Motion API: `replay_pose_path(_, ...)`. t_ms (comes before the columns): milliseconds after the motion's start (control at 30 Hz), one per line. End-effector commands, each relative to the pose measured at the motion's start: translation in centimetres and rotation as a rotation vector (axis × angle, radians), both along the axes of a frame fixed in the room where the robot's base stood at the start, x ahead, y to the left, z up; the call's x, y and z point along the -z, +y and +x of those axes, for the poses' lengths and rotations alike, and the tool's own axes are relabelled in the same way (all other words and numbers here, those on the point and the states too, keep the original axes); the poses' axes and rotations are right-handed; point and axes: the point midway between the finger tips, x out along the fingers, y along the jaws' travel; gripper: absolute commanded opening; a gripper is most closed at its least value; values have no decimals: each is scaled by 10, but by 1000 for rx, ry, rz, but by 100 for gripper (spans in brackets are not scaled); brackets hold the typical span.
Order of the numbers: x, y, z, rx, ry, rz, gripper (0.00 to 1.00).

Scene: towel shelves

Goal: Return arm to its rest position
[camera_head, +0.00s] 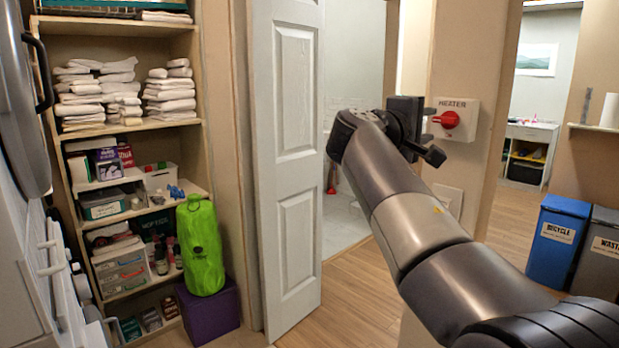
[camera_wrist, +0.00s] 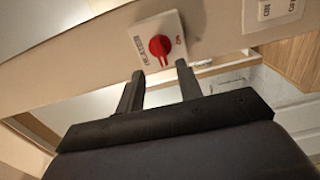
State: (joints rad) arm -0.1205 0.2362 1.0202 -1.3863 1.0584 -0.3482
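My gripper (camera_head: 432,132) is at the end of my raised, stretched-out arm, in front of the wall beside the doorway. In the wrist view my gripper (camera_wrist: 160,68) has its two dark fingers apart, with nothing between them. The white heater plate (camera_head: 470,108) with its red knob (camera_head: 448,119) is on the wall just past the fingertips. In the wrist view the red knob (camera_wrist: 160,46) lies just beyond the fingertips, and a gap seems to separate them. The exact distance is hard to tell.
A white panel door (camera_head: 296,170) stands open left of my arm. Shelves with folded towels (camera_head: 171,92) are at the left, with a green bag (camera_head: 200,245) on a purple box (camera_head: 209,308). A blue recycle bin (camera_head: 556,242) stands at the right. A second wall plate (camera_head: 448,198) is below the heater plate.

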Motion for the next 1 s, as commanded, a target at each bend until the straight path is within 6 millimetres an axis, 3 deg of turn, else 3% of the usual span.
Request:
replay_pose_path(200,-2,-34,26,4,1,0,35)
replay_pose_path(400,-1,-54,42,2,1,1,35)
replay_pose_path(567,-1,-61,47,1,-1,0,35)
replay_pose_path(1000,0,-56,44,-1,6,-5,35)
